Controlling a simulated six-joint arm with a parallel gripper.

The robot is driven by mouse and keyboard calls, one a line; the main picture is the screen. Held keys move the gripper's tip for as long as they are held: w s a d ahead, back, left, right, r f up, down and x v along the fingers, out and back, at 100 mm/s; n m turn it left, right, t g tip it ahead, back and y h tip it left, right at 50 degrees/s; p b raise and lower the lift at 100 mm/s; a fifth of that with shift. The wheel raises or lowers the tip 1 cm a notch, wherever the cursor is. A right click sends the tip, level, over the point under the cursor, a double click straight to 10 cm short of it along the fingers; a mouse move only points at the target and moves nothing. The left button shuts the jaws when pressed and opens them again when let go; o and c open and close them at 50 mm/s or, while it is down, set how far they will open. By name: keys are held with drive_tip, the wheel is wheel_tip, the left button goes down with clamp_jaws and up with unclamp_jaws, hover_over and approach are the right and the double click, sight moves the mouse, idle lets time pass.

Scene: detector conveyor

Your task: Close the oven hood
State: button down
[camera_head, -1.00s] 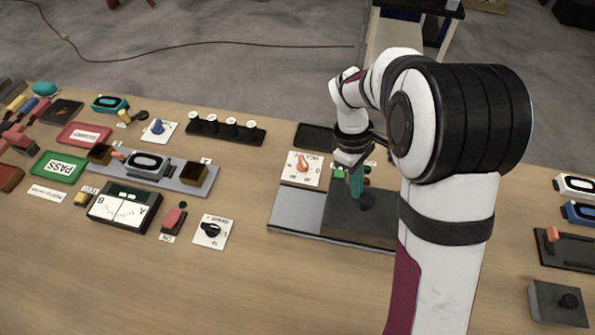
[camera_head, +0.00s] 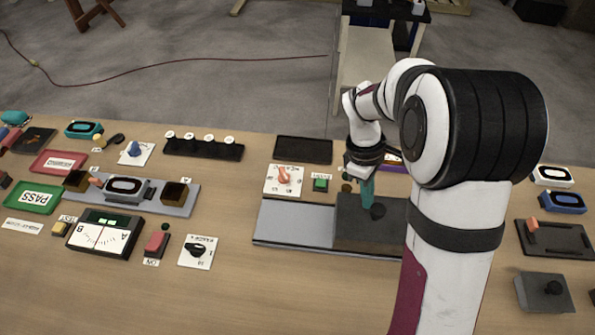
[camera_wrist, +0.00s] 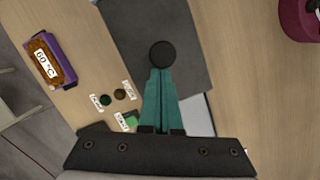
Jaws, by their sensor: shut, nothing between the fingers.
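The oven hood (camera_head: 350,232) is a dark grey block with a round black knob (camera_head: 377,210) on top. It sits on a long, light grey base (camera_head: 293,226); the base's left part is bare and its right part is hidden behind my arm. My gripper (camera_head: 367,200), with teal fingers, is shut and empty, just left of the knob. In the wrist view the fingertips (camera_wrist: 160,72) are right at the edge of the knob (camera_wrist: 162,54); whether they touch it I cannot tell. The hood (camera_wrist: 165,20) also shows there.
Behind the base are an orange dial (camera_head: 284,176), a green button (camera_head: 320,184) and a dark tray (camera_head: 304,150). Left are a meter (camera_head: 104,234) and a black rotary switch (camera_head: 196,250). The front table is clear.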

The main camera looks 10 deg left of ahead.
drive_tip(key=a, duration=0.1)
drive_tip(key=w+a+r, duration=0.1)
drive_tip(key=w+a, duration=0.1)
drive_tip(key=shift+w+a+r, duration=0.1)
drive_tip(key=shift+a+r, duration=0.15)
drive_tip(key=shift+a, duration=0.15)
drive_tip(key=s+v, duration=0.1)
drive_tip(key=v, duration=0.8)
drive_tip(key=s+d+m+y, duration=0.1)
drive_tip(key=s+m+y, duration=0.1)
drive_tip(key=s+m, duration=0.7)
drive_tip(key=s+d+m+t+y, duration=0.1)
drive_tip(key=s+d+m+y, duration=0.1)
drive_tip(key=s+m, duration=0.7)
drive_tip(key=s, duration=0.7)
drive_tip(key=shift+s, duration=0.4)
